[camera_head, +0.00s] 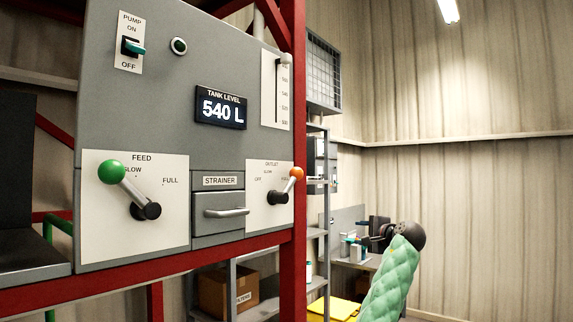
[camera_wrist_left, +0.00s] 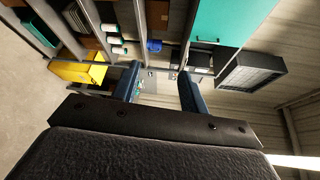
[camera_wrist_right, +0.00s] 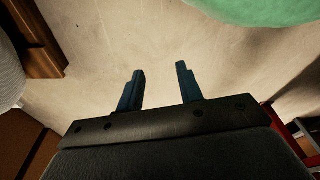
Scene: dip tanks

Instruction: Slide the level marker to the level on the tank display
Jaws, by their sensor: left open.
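The tank display (camera_head: 220,108) on the grey panel reads "540 L". Right of it is a white level scale (camera_head: 270,115) with a dark vertical slot and numbers beside it, one of which looks like 540. A small pale shape at the slot's top end (camera_head: 282,61) looks like the level marker; it is too small to be sure. My left gripper (camera_head: 368,238) is low and right of the panel, well away from the scale. The left wrist view shows its fingers (camera_wrist_left: 158,76) apart and empty. My right gripper (camera_wrist_right: 159,82) has its fingers apart with nothing between them.
The panel also has a pump switch (camera_head: 133,47), a green-knobbed feed lever (camera_head: 112,172), a strainer drawer (camera_head: 218,222) and an orange-knobbed outlet lever (camera_head: 296,174). A red frame post (camera_head: 293,265) borders the panel's right side. Shelves with a cardboard box (camera_head: 228,291) stand behind.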

